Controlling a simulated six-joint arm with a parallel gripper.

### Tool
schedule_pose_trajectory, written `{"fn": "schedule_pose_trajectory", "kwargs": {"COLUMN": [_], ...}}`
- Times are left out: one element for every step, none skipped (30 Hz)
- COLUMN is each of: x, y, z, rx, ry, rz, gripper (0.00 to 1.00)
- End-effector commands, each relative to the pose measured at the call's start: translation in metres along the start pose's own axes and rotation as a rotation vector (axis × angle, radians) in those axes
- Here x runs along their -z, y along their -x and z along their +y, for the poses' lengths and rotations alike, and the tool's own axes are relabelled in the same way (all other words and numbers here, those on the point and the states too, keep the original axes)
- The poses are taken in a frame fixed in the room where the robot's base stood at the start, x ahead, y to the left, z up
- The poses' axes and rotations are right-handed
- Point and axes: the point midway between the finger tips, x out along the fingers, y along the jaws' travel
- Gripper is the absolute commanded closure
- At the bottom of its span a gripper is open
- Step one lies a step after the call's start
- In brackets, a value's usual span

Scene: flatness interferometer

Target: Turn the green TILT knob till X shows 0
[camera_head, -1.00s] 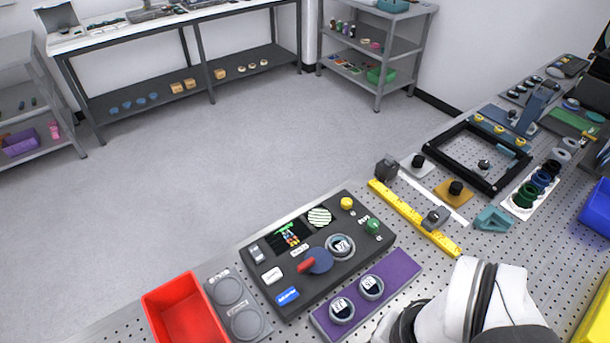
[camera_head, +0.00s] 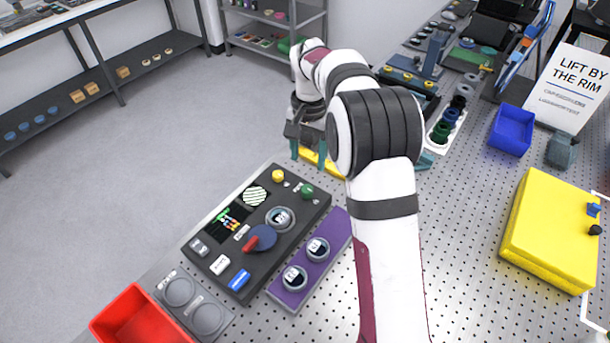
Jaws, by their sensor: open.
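The green knob (camera_head: 307,192) sits at the right corner of the dark control panel (camera_head: 217,256), near a yellow knob (camera_head: 278,175). My gripper (camera_head: 308,153) is open, its teal fingers pointing down. In the picture it appears just above and beyond the green knob, apart from it, with nothing between the fingers. The panel's small screen (camera_head: 229,218) shows coloured marks, and a round striped fringe display (camera_head: 256,196) is beside it. The X reading and the knob label are too small to read.
The panel also carries a blue dial with a red handle (camera_head: 262,239) and a round disc in a ring (camera_head: 281,218). A purple tray (camera_head: 335,235) lies alongside. A red bin (camera_head: 140,318) is at lower left, a yellow box (camera_head: 552,228) at right.

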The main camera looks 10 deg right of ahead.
Motion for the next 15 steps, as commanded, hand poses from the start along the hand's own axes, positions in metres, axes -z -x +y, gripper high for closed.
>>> {"fn": "schedule_pose_trajectory", "kwargs": {"x": [-0.001, -0.001, -0.001, -0.001, -0.001, -0.001, -0.001, -0.001, -0.001, -0.001, -0.001, -0.001, -0.001, -0.001, -0.001], "y": [-0.016, -0.025, -0.038, -0.046, -0.055, -0.065, -0.073, -0.079, -0.086, -0.091, -0.095, -0.099, -0.101, -0.103, -0.105], "z": [0.001, 0.001, 0.001, 0.001, 0.001, 0.001, 0.001, 0.001, 0.001, 0.001, 0.000, 0.000, 0.000, 0.000, 0.000], "rx": [-0.004, -0.003, -0.003, -0.002, -0.003, -0.002, -0.002, -0.001, -0.001, -0.002, -0.001, -0.001, 0.000, 0.000, 0.001], "ry": [0.000, 0.001, 0.000, 0.001, 0.001, 0.000, 0.000, 0.000, 0.001, 0.000, 0.001, 0.000, 0.000, 0.000, 0.000], "rz": [-0.004, -0.005, -0.004, -0.004, -0.004, -0.003, -0.003, -0.003, -0.002, -0.002, -0.001, -0.001, -0.001, -0.001, 0.000], "gripper": [0.33, 0.33, 0.33, 0.33, 0.33, 0.33, 0.33, 0.33, 0.33, 0.33, 0.33, 0.33, 0.33, 0.33, 0.33]}}
